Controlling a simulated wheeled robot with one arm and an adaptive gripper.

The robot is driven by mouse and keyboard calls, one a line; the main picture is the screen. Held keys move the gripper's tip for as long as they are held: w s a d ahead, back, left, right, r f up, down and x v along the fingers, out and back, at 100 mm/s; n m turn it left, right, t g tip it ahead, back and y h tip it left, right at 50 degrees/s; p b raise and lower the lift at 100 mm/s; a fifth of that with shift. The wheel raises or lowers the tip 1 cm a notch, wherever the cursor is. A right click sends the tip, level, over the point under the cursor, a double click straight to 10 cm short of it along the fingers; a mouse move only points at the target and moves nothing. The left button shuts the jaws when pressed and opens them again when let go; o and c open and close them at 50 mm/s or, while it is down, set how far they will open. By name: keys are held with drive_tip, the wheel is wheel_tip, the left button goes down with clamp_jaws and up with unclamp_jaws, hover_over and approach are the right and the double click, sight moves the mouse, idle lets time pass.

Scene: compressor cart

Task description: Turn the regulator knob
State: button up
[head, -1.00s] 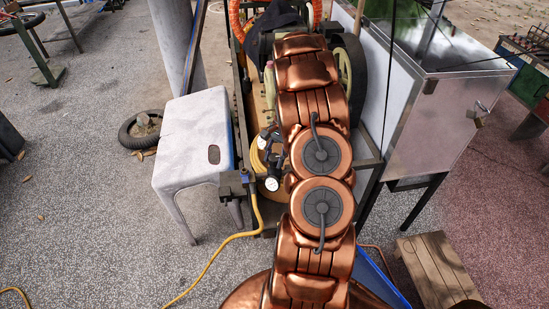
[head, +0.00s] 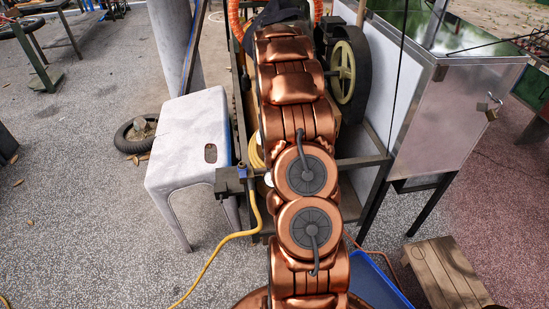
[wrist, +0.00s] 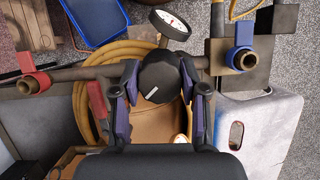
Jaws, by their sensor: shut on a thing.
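The regulator knob (wrist: 160,82) is black and rounded with a small white mark. It shows in the wrist view between the fingers of my gripper (wrist: 158,90). My gripper is shut on it, one purple-padded finger on each side. A white-faced pressure gauge (wrist: 170,24) stands just beyond the knob. In the head view my copper-coloured arm reaches over the cart and hides the knob and gripper.
A blue-handled valve (wrist: 242,58) and a red-handled valve (wrist: 34,82) flank the knob. A yellow hose (wrist: 84,110) lies coiled beside it. A white stool (head: 190,135) stands left of the cart, a metal cabinet (head: 440,110) right.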

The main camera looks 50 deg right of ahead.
drive_tip(key=n+h+b, duration=0.1)
drive_tip(key=n, duration=0.1)
drive_tip(key=n+g+b, duration=0.1)
drive_tip(key=n, duration=0.2)
drive_tip(key=shift+n+h+b, duration=0.3)
drive_tip(key=shift+h, duration=0.1)
drive_tip(key=n+h, duration=0.2)
drive_tip(key=n, duration=0.3)
drive_tip(key=shift+n, duration=0.4)
drive_tip(key=o, duration=1.1)
drive_tip(key=shift+o, duration=0.2)
drive_tip(key=shift+r, duration=0.1)
drive_tip(key=v, duration=1.1)
drive_tip(key=shift+a+r, duration=0.2)
drive_tip(key=shift+r, duration=0.15)
